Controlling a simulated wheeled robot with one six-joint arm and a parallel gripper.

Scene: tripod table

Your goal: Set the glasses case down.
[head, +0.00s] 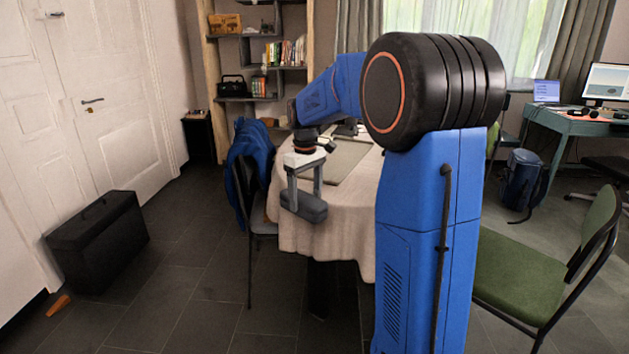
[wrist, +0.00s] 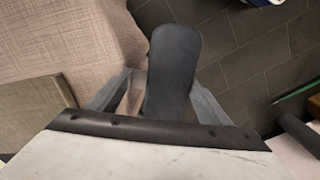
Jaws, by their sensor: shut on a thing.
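The glasses case (head: 304,206) is a dark grey, rounded, elongated case. My gripper (head: 305,196) is shut on it, with one finger on each side, and holds it in front of the near left edge of the table (head: 345,236). In the wrist view, the case (wrist: 173,70) lies between the two grey fingers of my gripper (wrist: 166,92). Its far end points away from the wrist, with dark floor tiles and the cloth edge behind it. Whether it touches the tablecloth cannot be told.
A grey-green mat (head: 347,160) lies on the cloth-covered table. A chair with a blue jacket (head: 247,160) stands close at the left of the table. A green chair (head: 545,265) is at the right. A black case (head: 98,240) stands on the floor by the white doors.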

